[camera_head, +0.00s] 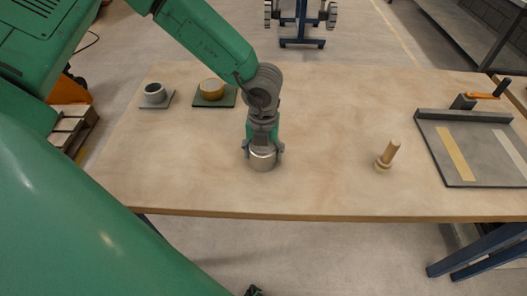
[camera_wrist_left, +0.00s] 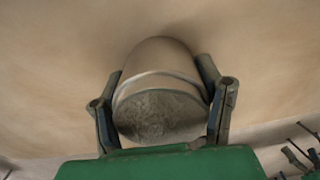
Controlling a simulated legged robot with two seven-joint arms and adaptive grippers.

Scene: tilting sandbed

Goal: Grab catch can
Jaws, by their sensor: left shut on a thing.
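The catch can (camera_head: 262,161) is a short silvery metal cylinder near the front middle of the wooden table. It also shows in the left wrist view (camera_wrist_left: 160,92), where its round grey end faces the camera. My left gripper (camera_head: 263,152) comes down on the can from above, with one finger on each side. In the left wrist view the fingers of the left gripper (camera_wrist_left: 163,105) are shut on the can. I cannot tell whether the can's far end touches the table.
A grey cup (camera_head: 154,92) on a small plate and a tan round piece (camera_head: 211,88) on a green plate stand at the back left. A wooden tamper (camera_head: 387,157) stands right of the can. A grey board (camera_head: 468,155) with a clamp lies at the right. The table (camera_head: 320,180) is otherwise clear.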

